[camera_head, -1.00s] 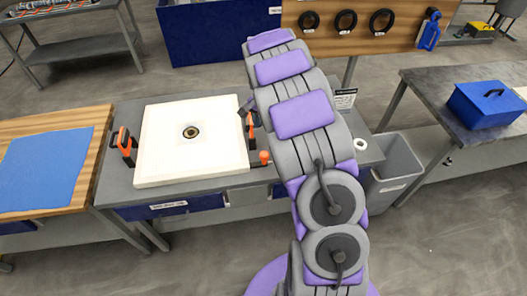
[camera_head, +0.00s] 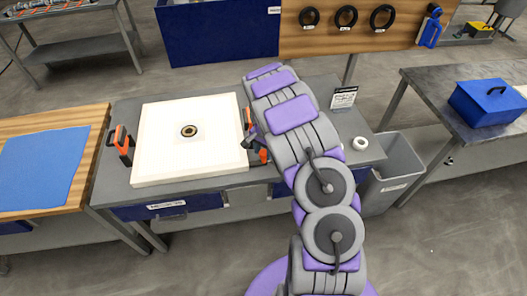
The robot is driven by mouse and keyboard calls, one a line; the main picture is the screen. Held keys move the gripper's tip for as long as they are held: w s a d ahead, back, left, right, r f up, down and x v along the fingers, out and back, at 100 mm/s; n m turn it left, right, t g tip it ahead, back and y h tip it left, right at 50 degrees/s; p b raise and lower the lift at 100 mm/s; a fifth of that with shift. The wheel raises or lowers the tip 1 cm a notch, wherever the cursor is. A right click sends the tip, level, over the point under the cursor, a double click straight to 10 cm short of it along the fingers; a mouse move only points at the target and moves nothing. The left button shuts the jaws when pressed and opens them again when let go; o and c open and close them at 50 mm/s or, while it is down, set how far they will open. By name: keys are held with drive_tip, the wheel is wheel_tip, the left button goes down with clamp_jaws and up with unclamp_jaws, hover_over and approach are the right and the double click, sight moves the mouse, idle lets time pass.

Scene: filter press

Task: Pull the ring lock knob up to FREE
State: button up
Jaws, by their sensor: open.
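A white square plate (camera_head: 190,165) with a small dark ring-shaped port (camera_head: 189,131) in its middle lies on the grey workbench (camera_head: 120,190). An orange knob-like part (camera_head: 263,156) shows at the plate's right edge, partly hidden by my arm. I cannot tell for sure whether it is the ring lock knob, nor read any FREE mark. My gripper (camera_head: 249,140) shows only as a small dark tip left of my arm, near the plate's right edge and just left of the orange part. It looks empty. I cannot tell whether it touches anything.
An orange-handled clamp (camera_head: 123,145) stands at the plate's left edge. A small sign (camera_head: 344,97) and a white roll (camera_head: 360,143) are on the bench's right. A grey bin (camera_head: 398,165) stands beside the bench. A wooden table with a blue mat (camera_head: 43,168) is at left.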

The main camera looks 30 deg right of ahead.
clamp_jaws()
idle(0.5)
